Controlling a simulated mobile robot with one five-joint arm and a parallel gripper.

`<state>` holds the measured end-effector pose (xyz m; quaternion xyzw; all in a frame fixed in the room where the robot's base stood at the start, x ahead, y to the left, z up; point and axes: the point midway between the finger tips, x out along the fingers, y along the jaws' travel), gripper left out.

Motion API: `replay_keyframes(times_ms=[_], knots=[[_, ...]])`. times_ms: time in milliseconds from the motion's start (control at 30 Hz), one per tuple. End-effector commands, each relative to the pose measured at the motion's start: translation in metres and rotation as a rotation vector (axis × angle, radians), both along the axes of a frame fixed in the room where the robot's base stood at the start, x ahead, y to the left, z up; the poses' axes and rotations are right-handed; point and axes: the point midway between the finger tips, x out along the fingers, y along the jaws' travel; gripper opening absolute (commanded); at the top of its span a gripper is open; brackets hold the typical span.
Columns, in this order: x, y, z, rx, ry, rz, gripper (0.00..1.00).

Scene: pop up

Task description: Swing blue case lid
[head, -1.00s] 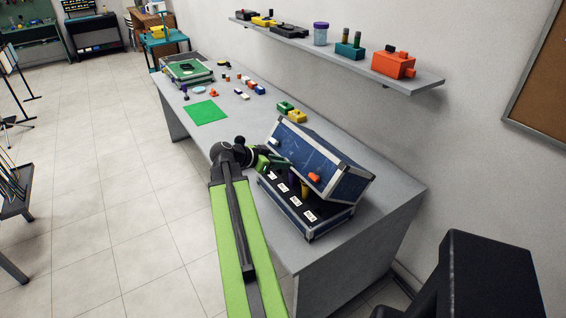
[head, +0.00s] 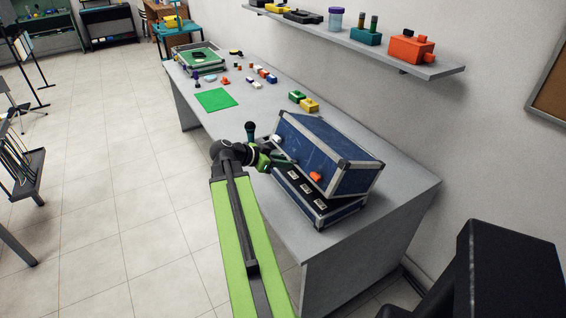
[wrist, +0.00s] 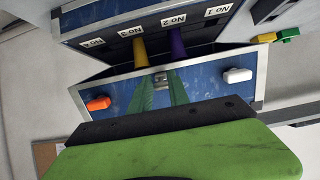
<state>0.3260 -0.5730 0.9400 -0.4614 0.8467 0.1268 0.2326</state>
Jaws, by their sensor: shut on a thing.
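The blue case stands near the front end of the grey bench. Its blue lid (head: 325,152) is tilted, partly open above the blue base (head: 322,212). The lid front carries a white block (head: 276,139) and an orange block (head: 316,177). My gripper (head: 290,162) is at the lid's front edge. In the wrist view my gripper (wrist: 160,86) is shut on a small metal catch (wrist: 161,78) at the middle of the lid's edge. Inside the case, a yellow handle (wrist: 140,52) and a purple handle (wrist: 178,43) stand near numbered labels.
Green and yellow blocks (head: 303,101) lie behind the case. A green mat (head: 216,99), small parts and another open case (head: 198,58) are farther along the bench. A wall shelf (head: 370,45) runs above. A black object (head: 510,270) is at lower right.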

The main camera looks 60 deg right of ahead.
Motion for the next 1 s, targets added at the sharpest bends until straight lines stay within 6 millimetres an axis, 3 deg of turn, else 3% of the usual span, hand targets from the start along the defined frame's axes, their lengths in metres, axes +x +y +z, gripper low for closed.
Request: replay_keyframes(times_ms=[800,1000], knots=[[0.013,0.021,-0.069,0.0,0.0,0.0,0.0],[0.015,0.023,-0.072,0.0,0.0,0.0,0.0]])
